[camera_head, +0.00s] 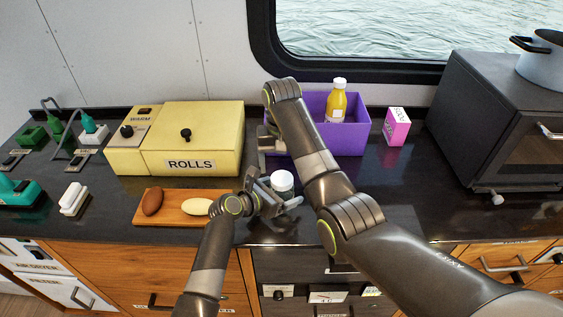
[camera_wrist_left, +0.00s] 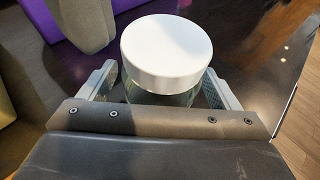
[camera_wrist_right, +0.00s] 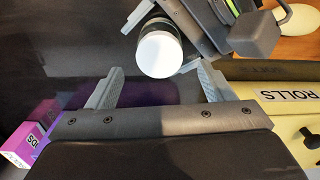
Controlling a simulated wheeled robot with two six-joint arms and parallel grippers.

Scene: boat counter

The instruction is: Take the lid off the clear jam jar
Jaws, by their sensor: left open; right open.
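The clear jam jar (camera_head: 281,193) with its white lid (camera_head: 282,180) stands upright on the dark counter, right of the wooden board. My left gripper (camera_head: 279,203) is open, low at the jar, with its fingers on either side of the glass below the lid; in the left wrist view the white lid (camera_wrist_left: 166,50) sits on the jar between the fingers. My right gripper (camera_head: 268,143) is open and empty, behind the jar, partly hidden by its own arm. In the right wrist view the lid (camera_wrist_right: 159,54) lies beyond the open fingers (camera_wrist_right: 160,92).
A yellow ROLLS box (camera_head: 200,146) stands to the left, with a wooden board (camera_head: 178,219) holding a brown and a pale oval item in front. A purple bin (camera_head: 351,133) with a yellow bottle (camera_head: 337,102) and a pink box (camera_head: 396,126) stand behind right. Counter right of the jar is partly clear.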

